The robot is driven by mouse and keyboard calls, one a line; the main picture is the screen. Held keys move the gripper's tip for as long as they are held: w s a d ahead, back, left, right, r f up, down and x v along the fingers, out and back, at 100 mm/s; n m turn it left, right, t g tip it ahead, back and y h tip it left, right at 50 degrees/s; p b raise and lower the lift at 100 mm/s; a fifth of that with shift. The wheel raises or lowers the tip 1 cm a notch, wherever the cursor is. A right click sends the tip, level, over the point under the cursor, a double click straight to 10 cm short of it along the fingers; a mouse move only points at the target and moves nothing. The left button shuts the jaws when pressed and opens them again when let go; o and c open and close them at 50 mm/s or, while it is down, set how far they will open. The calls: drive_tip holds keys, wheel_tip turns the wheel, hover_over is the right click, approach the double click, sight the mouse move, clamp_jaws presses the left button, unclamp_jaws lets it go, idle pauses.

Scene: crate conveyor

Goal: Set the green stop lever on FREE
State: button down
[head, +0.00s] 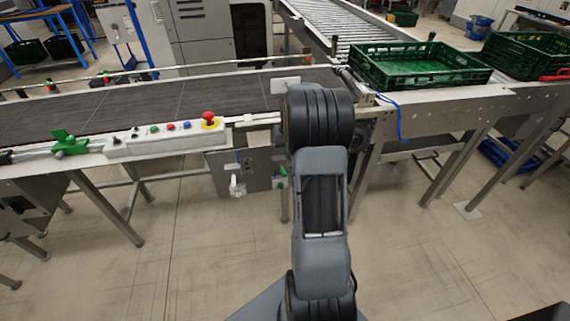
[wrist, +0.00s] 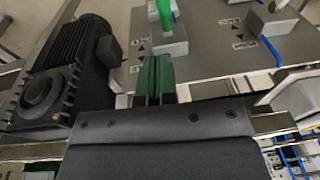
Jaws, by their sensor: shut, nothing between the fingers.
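The green stop lever (wrist: 164,12) shows at the top of the wrist view, rising from a grey block on a grey plate. Small labels with arrows stand beside the block; I cannot read which one the lever is on. In the head view a bit of green (head: 282,177) shows beside my arm at the plate's right edge, likely this lever. My gripper (wrist: 157,62) is shut and empty, its dark green fingers just below the lever's block in the wrist view. I cannot tell whether they touch it. My arm hides the gripper in the head view.
A second grey handle (wrist: 272,22) and a blue cable are right of the lever. A black motor (wrist: 65,75) is close on the left. In the head view, the conveyor (head: 180,103) has a button panel (head: 165,140) and another green handle (head: 70,144). Green crates (head: 480,76) stand right.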

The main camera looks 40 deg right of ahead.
drive_tip(key=shift+s+a+f, duration=0.15)
drive_tip(key=shift+a+f, duration=0.1)
drive_tip(key=shift+f, duration=0.7)
drive_tip(key=shift+s+a+f, duration=0.1)
drive_tip(key=shift+a+f, duration=0.15)
drive_tip(key=shift+f, duration=0.7)
drive_tip(key=shift+s+a+f, duration=0.15)
drive_tip(key=shift+a+f, duration=0.1)
drive_tip(key=shift+f, duration=0.7)
